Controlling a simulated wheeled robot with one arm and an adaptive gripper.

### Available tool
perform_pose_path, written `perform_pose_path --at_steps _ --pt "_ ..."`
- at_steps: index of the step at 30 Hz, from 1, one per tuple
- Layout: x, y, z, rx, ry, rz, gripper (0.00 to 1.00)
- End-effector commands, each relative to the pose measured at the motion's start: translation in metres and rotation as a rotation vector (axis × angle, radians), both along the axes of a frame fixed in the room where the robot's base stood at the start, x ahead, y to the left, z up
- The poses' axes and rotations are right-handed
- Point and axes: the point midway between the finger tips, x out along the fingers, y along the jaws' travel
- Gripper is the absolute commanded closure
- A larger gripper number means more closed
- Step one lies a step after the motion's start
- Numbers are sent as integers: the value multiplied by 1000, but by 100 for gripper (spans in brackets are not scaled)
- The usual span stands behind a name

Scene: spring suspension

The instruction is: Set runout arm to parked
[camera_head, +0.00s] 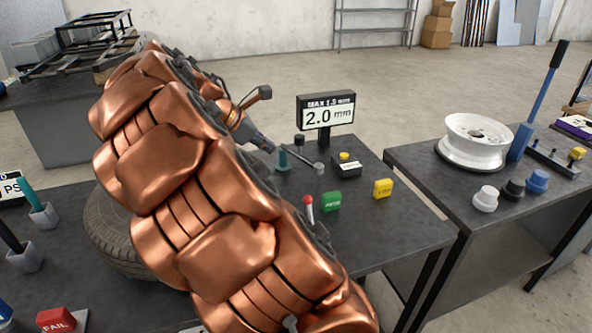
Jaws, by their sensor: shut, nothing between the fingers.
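The runout arm appears to be a thin grey rod (301,159) above the far part of the middle table. A small grey cylinder (319,168) is at its right end, and a teal post (283,161) stands close to its left end. My gripper (268,145) is small in view, shut and empty, near the rod's left end. I cannot tell whether it touches the rod or the post. A display (325,113) behind reads "MAX 1.5 mm" and "2.0 mm". My copper arm hides much of the table and most of a tyre (113,238).
A red-topped lever (308,207), a green block (332,202), a yellow block (383,188) and a black box with a yellow button (347,167) stand on the table. The right table holds a white wheel rim (474,140) and several knobs. The middle table's right front is clear.

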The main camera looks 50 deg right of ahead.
Motion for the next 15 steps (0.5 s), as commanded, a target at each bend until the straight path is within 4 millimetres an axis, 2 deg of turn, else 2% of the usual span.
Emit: perform_pose_path --at_steps 1,7,15 --pt "11 -8 -12 -20 39 44 100" --pt "35 -24 -23 -55 155 167 100" --pt "36 -39 -33 -60 182 190 100"
